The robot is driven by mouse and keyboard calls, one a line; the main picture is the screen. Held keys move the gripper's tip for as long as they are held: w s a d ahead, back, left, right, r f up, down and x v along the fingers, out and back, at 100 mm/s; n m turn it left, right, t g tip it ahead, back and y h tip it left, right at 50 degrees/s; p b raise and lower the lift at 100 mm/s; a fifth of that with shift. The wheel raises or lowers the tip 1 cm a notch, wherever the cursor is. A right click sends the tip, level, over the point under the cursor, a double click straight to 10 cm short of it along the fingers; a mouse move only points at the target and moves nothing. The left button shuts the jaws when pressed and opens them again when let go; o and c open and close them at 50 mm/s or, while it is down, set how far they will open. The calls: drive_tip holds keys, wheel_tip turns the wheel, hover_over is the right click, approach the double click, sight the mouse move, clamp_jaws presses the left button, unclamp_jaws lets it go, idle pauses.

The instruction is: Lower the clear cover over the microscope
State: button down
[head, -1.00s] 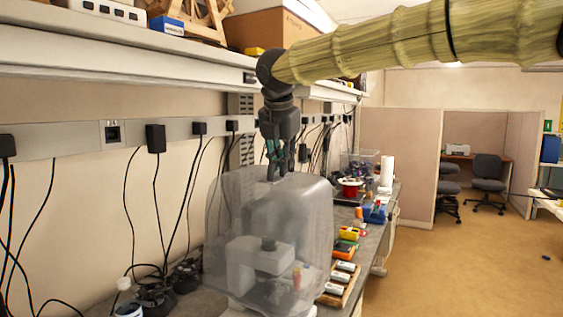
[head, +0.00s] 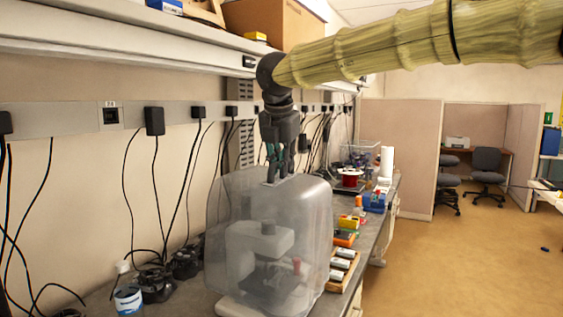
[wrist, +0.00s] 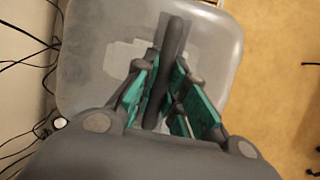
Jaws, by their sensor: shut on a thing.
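The clear cover (head: 312,210) is a rounded, smoky see-through box, upright on the left part of the bench. Through its walls I see the pale microscope (head: 255,242), its upper part inside the cover. The microscope's light base (head: 232,309) shows at the cover's lower left edge. My gripper (head: 278,168) is above the cover, shut on the dark handle on its top. In the wrist view, the teal-padded fingers of my gripper (wrist: 168,92) lie on both sides of the handle (wrist: 176,38), with the cover (wrist: 85,80) below. I cannot tell whether the cover's bottom rim touches the bench.
A tray of white-topped items (head: 341,268) lies close to the cover's right side. A blue-labelled jar (head: 128,300) and dark items (head: 158,283) stand to its left. Cables hang on the wall behind. A shelf (head: 120,60) runs above. Open floor (head: 450,275) lies right.

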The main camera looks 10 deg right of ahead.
drive_tip(key=shift+f+b, duration=0.7)
drive_tip(key=shift+f, duration=0.85)
drive_tip(key=shift+f+b, duration=1.35)
drive_tip(key=shift+f, duration=1.65)
drive_tip(key=shift+s+f+b, duration=0.1)
drive_tip(key=shift+f+b, duration=0.2)
drive_tip(key=shift+f, duration=0.5)
drive_tip(key=c, duration=1.4)
unclamp_jaws()
drive_tip(key=shift+d, duration=0.1)
